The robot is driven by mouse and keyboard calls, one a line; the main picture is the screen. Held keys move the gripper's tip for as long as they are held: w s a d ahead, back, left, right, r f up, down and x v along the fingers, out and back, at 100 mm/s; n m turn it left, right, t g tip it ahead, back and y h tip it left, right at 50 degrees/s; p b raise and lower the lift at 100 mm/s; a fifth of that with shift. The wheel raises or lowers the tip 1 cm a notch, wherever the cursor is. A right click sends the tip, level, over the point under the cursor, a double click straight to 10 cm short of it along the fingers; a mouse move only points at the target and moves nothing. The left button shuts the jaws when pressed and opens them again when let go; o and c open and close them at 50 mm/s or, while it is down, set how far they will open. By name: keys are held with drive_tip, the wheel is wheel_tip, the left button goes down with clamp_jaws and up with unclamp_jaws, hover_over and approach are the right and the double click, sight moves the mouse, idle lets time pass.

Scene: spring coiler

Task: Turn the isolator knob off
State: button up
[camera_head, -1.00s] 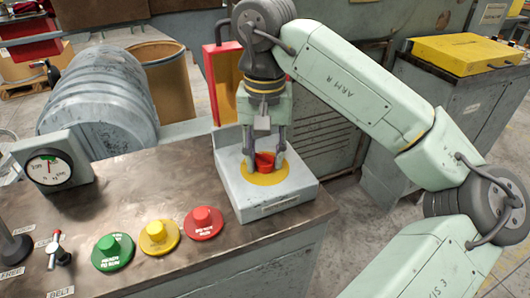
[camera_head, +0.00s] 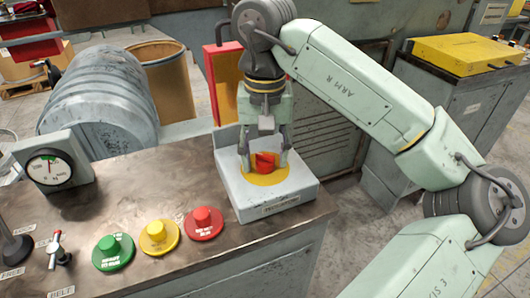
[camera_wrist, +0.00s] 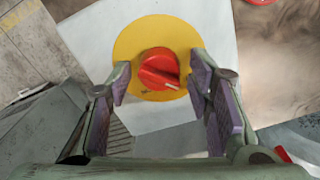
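The isolator knob (camera_head: 264,162) is red and sits on a yellow disc (camera_head: 262,178) on top of a pale grey box (camera_head: 300,183). In the wrist view the knob (camera_wrist: 158,69) has a raised grip lying at a slant, with a small pale mark at its lower right end. My gripper (camera_head: 265,158) points down over the knob, one finger on each side. In the wrist view my gripper (camera_wrist: 160,80) is open, with gaps between its purple-grey pads and the knob.
Green (camera_head: 113,251), yellow (camera_head: 159,236) and red (camera_head: 203,222) push buttons stand on the bench left of the box. A dial gauge (camera_head: 50,167) and a small lever (camera_head: 56,246) are farther left. A red-framed open panel (camera_head: 224,80) stands behind the box.

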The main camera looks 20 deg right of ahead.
sight(265, 155)
drive_tip(key=shift+o, duration=0.4)
wheel_tip(265, 155, up, 8)
drive_tip(key=shift+f, duration=0.25)
idle(0.4)
